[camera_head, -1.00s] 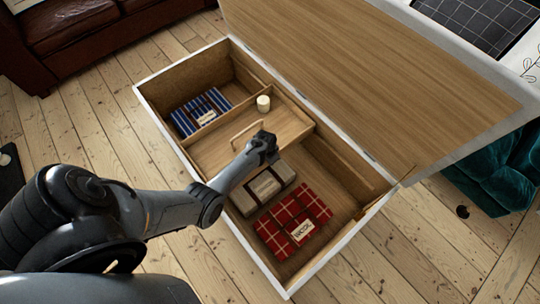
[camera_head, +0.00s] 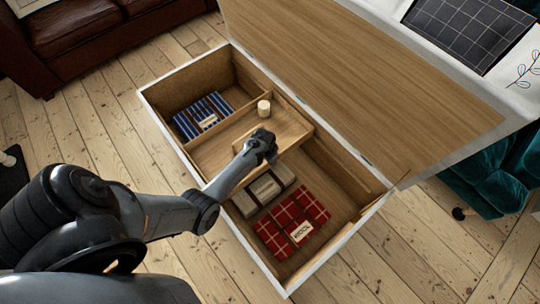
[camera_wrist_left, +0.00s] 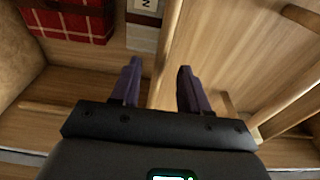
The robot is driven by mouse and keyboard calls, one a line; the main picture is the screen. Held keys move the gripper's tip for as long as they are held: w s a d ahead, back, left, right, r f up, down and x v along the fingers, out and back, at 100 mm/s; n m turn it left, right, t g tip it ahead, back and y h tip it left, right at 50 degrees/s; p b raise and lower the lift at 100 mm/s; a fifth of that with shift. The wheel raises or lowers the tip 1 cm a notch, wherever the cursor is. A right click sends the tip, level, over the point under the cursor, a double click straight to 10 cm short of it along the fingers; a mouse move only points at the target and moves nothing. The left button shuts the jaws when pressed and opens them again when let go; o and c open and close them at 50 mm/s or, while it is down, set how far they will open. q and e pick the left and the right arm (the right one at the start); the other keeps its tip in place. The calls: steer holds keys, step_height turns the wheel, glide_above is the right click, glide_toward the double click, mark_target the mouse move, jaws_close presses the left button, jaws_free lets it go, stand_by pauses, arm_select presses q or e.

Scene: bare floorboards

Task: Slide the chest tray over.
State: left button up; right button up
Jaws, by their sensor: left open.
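The chest tray (camera_head: 213,154) is a shallow wooden tray set across the middle of the open chest (camera_head: 325,256). My left gripper (camera_head: 270,158) is over the tray's right-hand edge. In the left wrist view my left gripper (camera_wrist_left: 158,75) is open, and the tray's edge wall (camera_wrist_left: 165,45) shows between and beyond the fingers. I cannot tell whether they touch it. My right gripper is not in view.
A blue striped folded cloth (camera_head: 203,116) lies in the chest's left compartment. A grey bundle (camera_head: 263,190) and a red checked one (camera_head: 291,222) lie right of the tray. The raised wooden lid (camera_head: 370,70) stands behind. A brown sofa (camera_head: 75,35) is at the upper left.

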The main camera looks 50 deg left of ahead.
arm_select(q)
steer(key=r, duration=0.1)
steer(key=r+p, duration=0.1)
steer(key=r, duration=0.1)
steer(key=r+p, duration=0.1)
steer(key=r, duration=0.1)
steer(key=shift+s, duration=0.3)
